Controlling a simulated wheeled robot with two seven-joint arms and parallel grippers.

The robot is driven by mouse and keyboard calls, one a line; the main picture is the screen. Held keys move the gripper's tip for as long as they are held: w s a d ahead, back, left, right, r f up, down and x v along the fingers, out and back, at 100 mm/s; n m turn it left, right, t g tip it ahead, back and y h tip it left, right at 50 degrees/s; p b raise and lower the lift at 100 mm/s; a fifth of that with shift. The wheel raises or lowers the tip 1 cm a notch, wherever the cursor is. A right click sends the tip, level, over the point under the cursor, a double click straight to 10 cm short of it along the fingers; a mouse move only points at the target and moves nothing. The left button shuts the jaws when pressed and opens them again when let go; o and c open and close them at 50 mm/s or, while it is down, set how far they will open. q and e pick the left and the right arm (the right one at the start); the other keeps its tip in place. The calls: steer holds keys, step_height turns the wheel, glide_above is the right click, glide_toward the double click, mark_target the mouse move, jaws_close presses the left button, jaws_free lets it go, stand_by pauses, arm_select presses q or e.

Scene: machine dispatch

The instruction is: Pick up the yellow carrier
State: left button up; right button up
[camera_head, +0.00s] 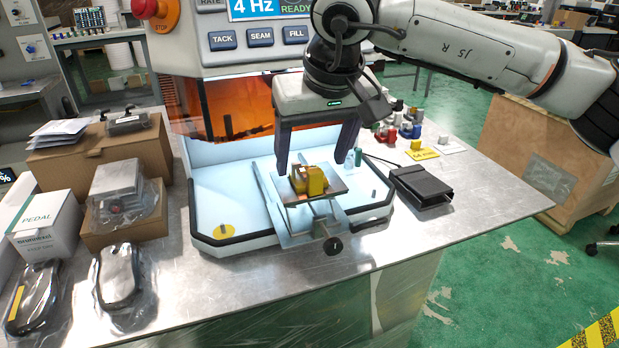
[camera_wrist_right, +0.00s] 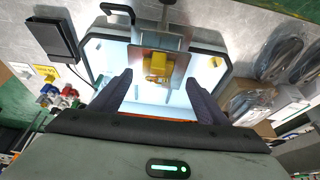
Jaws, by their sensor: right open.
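The yellow carrier (camera_head: 309,181) sits on a small metal plate (camera_head: 338,187) on the slide of the lit machine bay. It also shows in the right wrist view (camera_wrist_right: 156,66), near the top middle, on its plate and beyond the fingertips. My right gripper (camera_head: 318,160) is open and empty, pointing down just above and behind the carrier. In the right wrist view its two dark fingers (camera_wrist_right: 157,80) stand wide apart, one to each side of the carrier and not touching it. My left gripper is not in view.
The machine panel (camera_head: 255,38) stands close behind the gripper. A black pedal (camera_head: 421,186) and several small coloured parts (camera_head: 400,128) lie to the right. Cardboard boxes (camera_head: 100,155) and bagged items (camera_head: 118,275) fill the left. The front right tabletop is clear.

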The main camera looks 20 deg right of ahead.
steer(key=x, duration=0.5)
steer(key=shift+w+d+r, duration=0.15)
steer(key=shift+w+d, duration=0.05)
steer(key=shift+d, duration=0.1)
steer(key=c, duration=1.2)
